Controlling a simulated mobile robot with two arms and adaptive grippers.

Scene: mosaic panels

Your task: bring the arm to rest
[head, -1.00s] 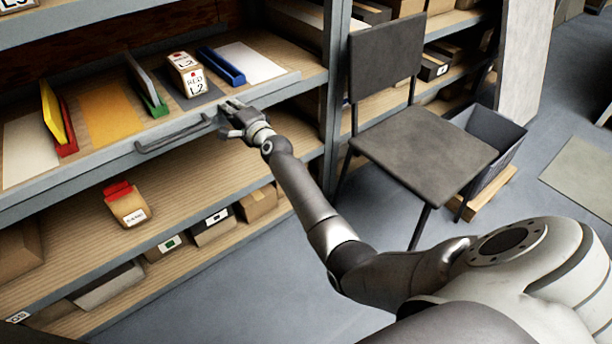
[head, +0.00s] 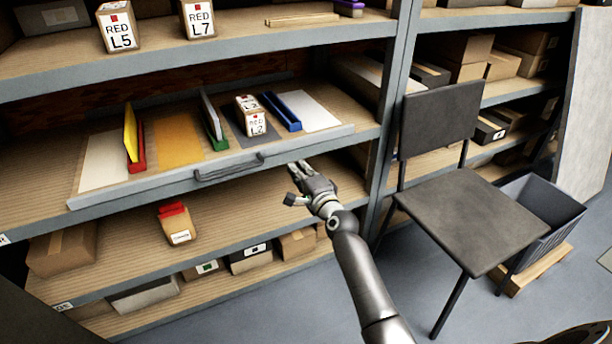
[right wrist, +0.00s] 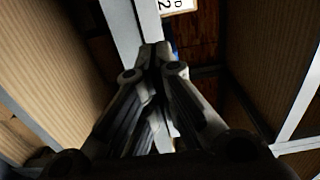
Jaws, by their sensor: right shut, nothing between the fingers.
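My right gripper (head: 297,184) is in front of the shelf, just below and to the right of the handle (head: 229,166) of the pull-out tray (head: 130,186). In the right wrist view its fingers (right wrist: 155,62) are together with nothing between them. The arm reaches up from the bottom of the head view, clear of the tray as far as I can see. The tray holds coloured panels, a blue holder (head: 281,111) and a box marked L2 (head: 251,117). My left gripper is not in view.
A grey chair (head: 474,217) stands right of the arm, close to it. Behind it are a grey bin (head: 545,215) and a wooden pallet (head: 530,272). Boxes marked L5 (head: 118,30) and L7 (head: 198,19) stand on the upper shelf. Floor (head: 300,310) shows below the lower shelf.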

